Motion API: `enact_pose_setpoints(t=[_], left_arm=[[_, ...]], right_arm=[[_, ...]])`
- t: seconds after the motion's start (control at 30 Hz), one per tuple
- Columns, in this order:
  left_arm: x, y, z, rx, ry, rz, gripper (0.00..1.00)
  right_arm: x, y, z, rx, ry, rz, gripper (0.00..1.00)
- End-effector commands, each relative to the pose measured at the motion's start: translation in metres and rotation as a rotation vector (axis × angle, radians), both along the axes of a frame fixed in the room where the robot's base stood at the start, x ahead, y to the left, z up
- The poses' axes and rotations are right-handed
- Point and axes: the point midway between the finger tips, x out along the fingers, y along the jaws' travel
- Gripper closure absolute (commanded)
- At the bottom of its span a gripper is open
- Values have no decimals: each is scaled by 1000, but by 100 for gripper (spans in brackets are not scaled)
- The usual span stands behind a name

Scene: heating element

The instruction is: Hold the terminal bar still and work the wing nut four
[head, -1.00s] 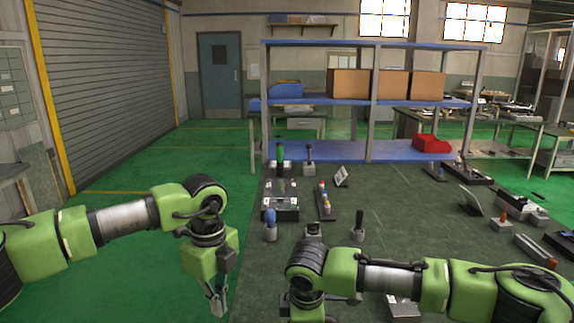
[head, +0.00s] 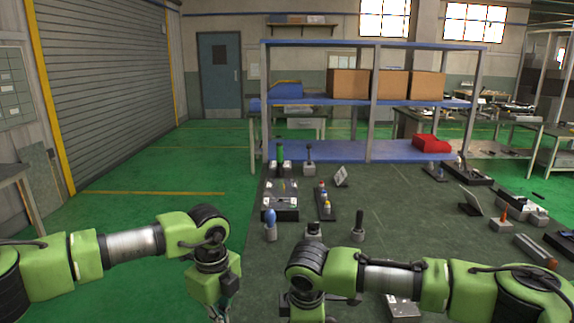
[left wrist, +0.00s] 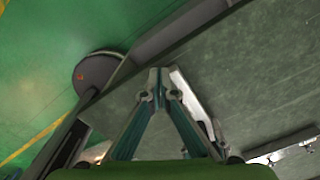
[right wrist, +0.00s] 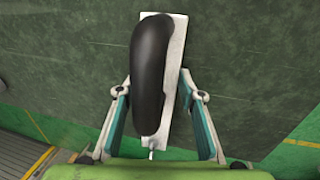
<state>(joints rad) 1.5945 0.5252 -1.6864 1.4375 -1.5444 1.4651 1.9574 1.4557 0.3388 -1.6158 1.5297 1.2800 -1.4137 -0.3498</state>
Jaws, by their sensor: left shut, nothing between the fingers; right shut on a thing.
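My left gripper (left wrist: 155,80) is shut and empty, its fingertips meeting above the bench's edge. A pale strip (left wrist: 190,92) lies just right of its tips in the left wrist view. In the head view the left gripper is at the bottom edge, its fingertips barely visible. My right gripper (right wrist: 157,97) is shut on a thick black rounded handle (right wrist: 150,55), one finger on each side. A long white plate (right wrist: 177,45) lies behind the handle. The right fingers are hidden by my arm in the head view. I cannot make out the terminal bar or the wing nuts with certainty.
The dark green bench top (head: 400,215) carries several stands, tools and a black tray (head: 282,215). A blue-handled tool (head: 270,223) stands near the left edge. A blue shelf (head: 350,103) with boxes rises behind. Open green floor (head: 150,215) lies left of the bench.

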Motion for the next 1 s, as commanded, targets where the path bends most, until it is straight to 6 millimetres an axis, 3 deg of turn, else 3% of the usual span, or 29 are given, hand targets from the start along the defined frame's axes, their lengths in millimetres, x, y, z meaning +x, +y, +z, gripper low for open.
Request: enact_pose_setpoints(t=[0.57,1.0], left_arm=[[0,-6,0,-4,0,-2,100],[11,-9,0,-4,0,-3,100]], right_arm=[[-1,0,-2,-1,2,0,100],[-1,1,-2,0,3,2,100]])
